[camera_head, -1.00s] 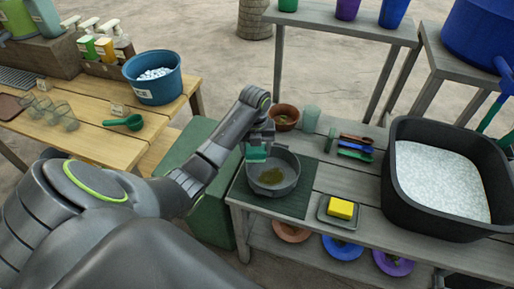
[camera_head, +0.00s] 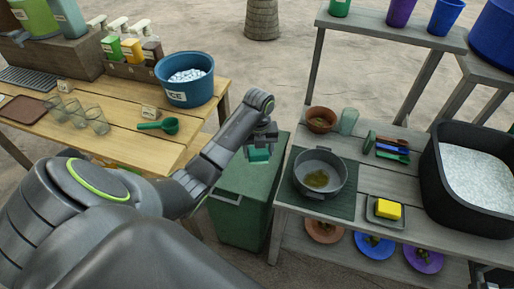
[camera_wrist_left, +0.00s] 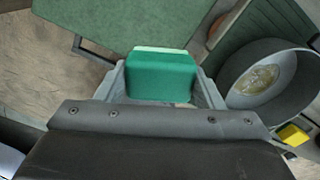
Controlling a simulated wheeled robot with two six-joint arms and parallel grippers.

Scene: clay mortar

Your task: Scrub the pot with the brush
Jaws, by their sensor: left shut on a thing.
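The grey pot (camera_head: 320,174) stands on a dark green mat (camera_head: 345,203) on the left end of the grey table, with an olive-brown patch on its inside floor. My left gripper (camera_head: 260,147) is shut on the green brush (camera_head: 258,155), a block-shaped thing. It is held left of the pot, above the green bin, apart from the pot. In the left wrist view the brush (camera_wrist_left: 161,76) sits between the fingers, with a paler strip along its top edge, and the pot (camera_wrist_left: 262,80) is to the right. My right gripper is not in view.
The green bin (camera_head: 243,200) stands left of the grey table. A yellow sponge (camera_head: 387,210) lies on a small tray right of the pot. A terracotta bowl (camera_head: 321,120) and a glass (camera_head: 348,121) stand behind. A black tub (camera_head: 440,190) fills the right end.

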